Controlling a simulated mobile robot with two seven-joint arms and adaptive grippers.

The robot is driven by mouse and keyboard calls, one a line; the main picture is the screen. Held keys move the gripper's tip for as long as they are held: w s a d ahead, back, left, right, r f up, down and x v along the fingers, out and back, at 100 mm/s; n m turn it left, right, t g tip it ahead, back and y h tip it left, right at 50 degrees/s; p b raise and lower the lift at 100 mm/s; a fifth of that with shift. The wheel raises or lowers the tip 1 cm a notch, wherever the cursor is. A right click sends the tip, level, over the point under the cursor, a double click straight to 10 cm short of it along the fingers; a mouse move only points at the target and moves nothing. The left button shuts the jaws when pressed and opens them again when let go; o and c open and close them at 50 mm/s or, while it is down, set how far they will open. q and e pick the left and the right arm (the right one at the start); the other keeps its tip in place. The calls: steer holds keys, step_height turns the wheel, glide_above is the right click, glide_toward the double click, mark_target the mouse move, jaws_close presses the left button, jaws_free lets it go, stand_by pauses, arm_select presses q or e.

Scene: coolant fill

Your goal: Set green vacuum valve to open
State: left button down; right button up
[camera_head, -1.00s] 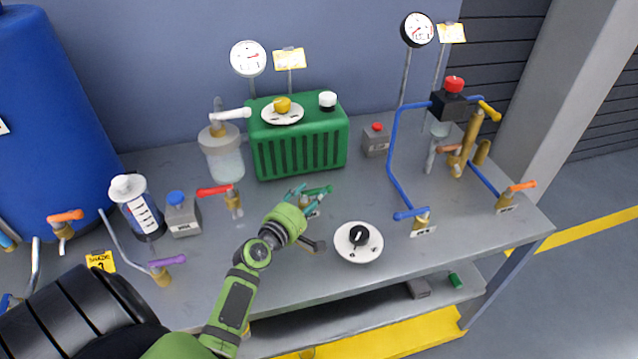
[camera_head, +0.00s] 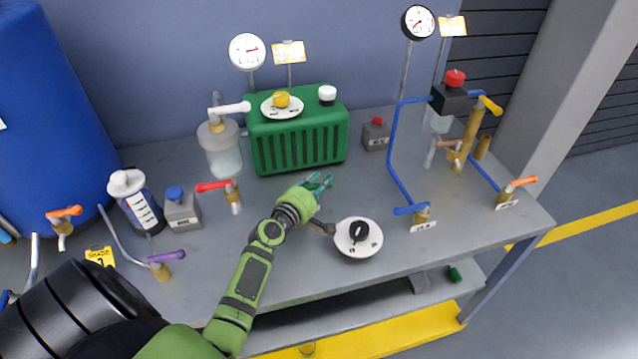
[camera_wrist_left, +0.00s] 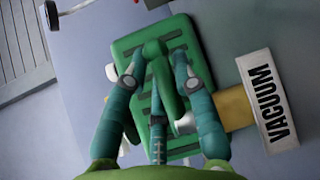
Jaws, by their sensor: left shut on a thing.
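The green vacuum valve handle (camera_wrist_left: 166,80) shows in the left wrist view, lying between the teal fingers of my left gripper (camera_wrist_left: 155,70). The gripper is shut on it. The valve's brass body (camera_wrist_left: 235,108) and a white VACUUM label (camera_wrist_left: 266,98) are to the right of the fingers in that view. In the head view my left gripper (camera_head: 319,184) is above the bench in front of the green ribbed pump box. There the hand and fingers hide most of the valve. My right gripper is not in view.
The green pump box (camera_head: 300,148) stands just behind the gripper. A white round dial with a black knob (camera_head: 358,237) is close to the right. A red-handled valve (camera_head: 214,186) is to the left and a blue-handled valve (camera_head: 411,209) to the right.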

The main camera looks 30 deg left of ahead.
arm_select(q)
steer(key=m+h+b, duration=0.1)
steer(key=b, duration=0.1)
steer(key=m+h+b, duration=0.1)
steer(key=h+b, duration=0.1)
steer(key=b, duration=0.1)
steer(key=s+m+h+b, duration=0.1)
steer(key=m+h+b, duration=0.1)
steer(key=shift+d+f+g+b, duration=0.3)
steer(key=shift+d+b, duration=0.05)
steer(key=shift+s+d+r+m+h+b, duration=0.1)
steer(key=shift+r+m+h+b, duration=0.1)
steer(key=shift+m+h+b, duration=0.3)
steer(key=shift+r+h, duration=0.1)
steer(key=shift+h, duration=0.2)
steer(key=c, duration=1)
jaws_free()
steer(key=shift+s, duration=0.1)
steer(key=v, duration=1.2)
steer(key=shift+r, duration=0.15)
